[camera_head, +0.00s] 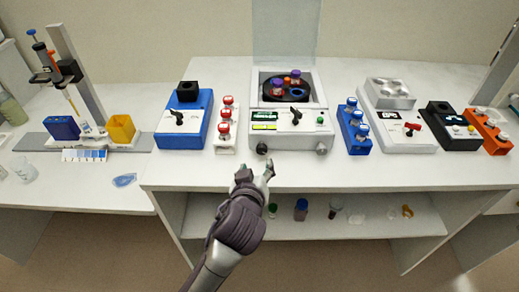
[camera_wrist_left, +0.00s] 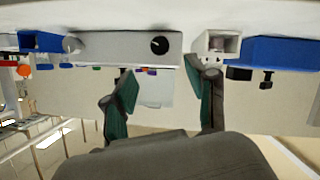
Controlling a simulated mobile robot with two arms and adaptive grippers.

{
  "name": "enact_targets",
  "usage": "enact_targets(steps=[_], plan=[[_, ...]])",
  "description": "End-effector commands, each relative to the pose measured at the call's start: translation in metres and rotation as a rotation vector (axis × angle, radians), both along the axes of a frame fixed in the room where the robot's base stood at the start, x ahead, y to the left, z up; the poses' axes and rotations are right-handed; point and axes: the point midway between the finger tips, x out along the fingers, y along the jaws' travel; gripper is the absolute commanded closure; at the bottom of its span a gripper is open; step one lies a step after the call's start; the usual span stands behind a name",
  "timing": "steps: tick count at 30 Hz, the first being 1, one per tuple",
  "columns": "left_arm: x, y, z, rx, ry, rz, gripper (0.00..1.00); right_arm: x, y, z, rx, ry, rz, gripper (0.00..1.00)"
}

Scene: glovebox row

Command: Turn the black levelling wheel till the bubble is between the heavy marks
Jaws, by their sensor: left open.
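The black levelling wheel (camera_head: 262,148) is on the lower left front of the white centrifuge (camera_head: 290,143). In the left wrist view, which is upside down, the wheel (camera_wrist_left: 159,45) shows as a dark round knob on the pale front. A yellow-green strip (camera_head: 264,127), which looks like the level vial, is on the panel above the wheel; its bubble and marks are too small to read. My left gripper (camera_head: 254,171) is open and empty, just in front of the bench edge. In the head view it appears below the wheel and apart from it.
A white rack with red-capped vials (camera_head: 226,125) and a blue device (camera_head: 185,122) stand left of the centrifuge. A blue rack (camera_head: 354,128) stands right. A grey foot or knob (camera_head: 321,149) is at the centrifuge's front right. The bench front strip is clear.

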Motion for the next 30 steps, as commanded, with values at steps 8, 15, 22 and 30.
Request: enact_targets(steps=[8,15,22,30], plan=[[0.057,-0.007,-0.021,0.005,0.001,-0.001,0.43,0.008,0.001,0.007,0.002,-0.012,0.000,0.60],[0.087,-0.011,-0.034,0.003,0.000,-0.001,0.43,0.014,0.001,0.009,0.003,-0.022,0.001,0.60],[0.094,-0.012,-0.037,0.001,0.001,-0.002,0.43,0.013,0.001,0.009,0.002,-0.021,0.001,0.60],[0.093,-0.012,-0.037,0.001,0.001,-0.002,0.58,0.012,0.001,0.009,0.002,-0.019,0.001,0.60]])
